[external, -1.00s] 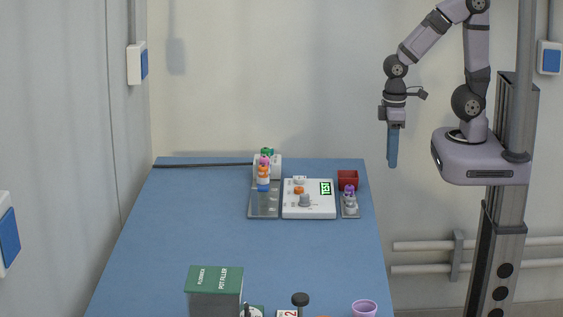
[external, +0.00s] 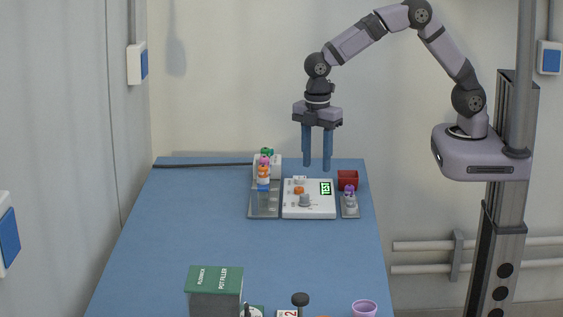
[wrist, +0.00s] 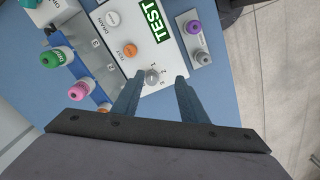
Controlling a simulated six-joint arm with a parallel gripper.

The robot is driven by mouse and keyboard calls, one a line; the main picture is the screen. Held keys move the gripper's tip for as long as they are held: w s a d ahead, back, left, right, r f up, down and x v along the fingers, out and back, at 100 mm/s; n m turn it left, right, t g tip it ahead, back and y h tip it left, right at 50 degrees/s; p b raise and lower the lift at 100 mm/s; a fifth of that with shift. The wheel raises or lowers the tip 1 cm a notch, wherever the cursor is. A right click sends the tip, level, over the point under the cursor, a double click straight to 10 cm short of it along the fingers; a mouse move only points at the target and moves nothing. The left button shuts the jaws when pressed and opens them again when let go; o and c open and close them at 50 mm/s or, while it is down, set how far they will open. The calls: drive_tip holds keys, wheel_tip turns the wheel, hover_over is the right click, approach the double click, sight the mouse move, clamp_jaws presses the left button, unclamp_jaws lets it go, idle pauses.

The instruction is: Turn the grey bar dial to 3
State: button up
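The grey bar dial (external: 305,200) sits on the front part of a white control panel (external: 322,211). In the wrist view the dial (wrist: 152,76) lies between and just beyond my fingertips, with small marks beside it that are too small to read surely. Which mark its bar points to I cannot tell. My gripper (external: 317,169) is open and empty, pointing down above the panel and apart from it. In the wrist view my gripper (wrist: 160,82) shows its two blue fingers spread on either side of the dial's line of sight.
The panel also carries an orange knob (wrist: 130,49), a white knob (wrist: 112,19) and a green TEST display (external: 326,188). The mid-table is clear.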

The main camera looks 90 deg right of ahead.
sight(305, 194)
drive_tip(key=w+a+n, duration=0.2)
drive_tip(key=w, duration=0.1)
drive_tip(key=shift+a+f, duration=0.1)
drive_tip(key=shift+f, duration=0.3)
drive_tip(key=shift+f+p, duration=1.15)
drive_tip(key=shift+f, duration=2.5)
clamp_jaws()
